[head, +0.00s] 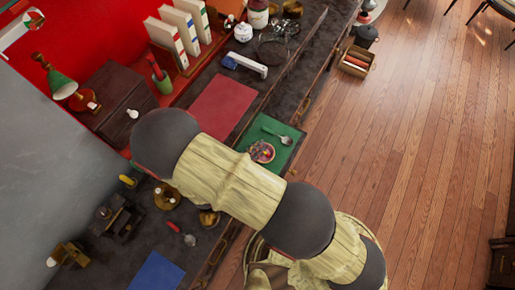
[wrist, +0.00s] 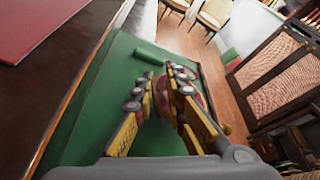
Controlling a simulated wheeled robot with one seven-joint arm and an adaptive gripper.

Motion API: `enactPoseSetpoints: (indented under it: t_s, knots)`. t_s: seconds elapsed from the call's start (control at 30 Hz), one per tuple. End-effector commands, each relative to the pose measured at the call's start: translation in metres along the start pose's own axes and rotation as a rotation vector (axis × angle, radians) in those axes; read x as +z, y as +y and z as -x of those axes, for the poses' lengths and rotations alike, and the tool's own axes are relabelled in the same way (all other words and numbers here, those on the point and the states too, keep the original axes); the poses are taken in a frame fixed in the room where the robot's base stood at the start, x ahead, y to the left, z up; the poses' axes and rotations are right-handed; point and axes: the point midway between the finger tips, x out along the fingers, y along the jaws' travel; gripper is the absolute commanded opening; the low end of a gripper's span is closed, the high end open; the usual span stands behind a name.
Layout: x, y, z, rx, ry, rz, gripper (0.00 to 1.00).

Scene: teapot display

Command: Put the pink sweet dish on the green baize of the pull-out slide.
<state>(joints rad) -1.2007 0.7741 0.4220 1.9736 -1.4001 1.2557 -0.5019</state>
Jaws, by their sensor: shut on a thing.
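The pink sweet dish (wrist: 200,98) shows in the wrist view between and behind the fingers of my gripper (wrist: 162,82). The gripper is shut on it, and its fingers hide much of the dish. The dish is over the green baize (wrist: 105,95) of the pull-out slide; I cannot tell whether it touches the baize. In the head view the dish (head: 262,152) shows colourful contents, over the near part of the green baize (head: 292,154). My arm covers the area below it, and the gripper is not clear there.
A red mat (head: 222,107) lies on the dark counter to the left. Wooden floor (head: 400,140) is open to the right. A blue mat (head: 157,271) is at the bottom left.

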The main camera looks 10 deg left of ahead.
Motion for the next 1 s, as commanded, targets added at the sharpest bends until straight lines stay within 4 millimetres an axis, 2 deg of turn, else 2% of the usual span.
enactPoseSetpoints:
  t_s: [0.03, 0.4, 0.43, 0.7, 1.0]
  knots:
    - [-0.0048, 0.0034, -0.0017, 0.002, -0.001, 0.0, 0.0]
    - [-0.0057, 0.0039, -0.0021, 0.002, -0.002, 0.001, 0.0]
    - [-0.0055, 0.0038, -0.002, 0.002, -0.002, 0.001, 0.14]
    - [-0.0053, 0.0035, -0.0019, 0.002, -0.001, 0.001, 0.29]
    - [-0.0051, 0.0035, -0.0019, 0.002, -0.002, 0.001, 0.31]
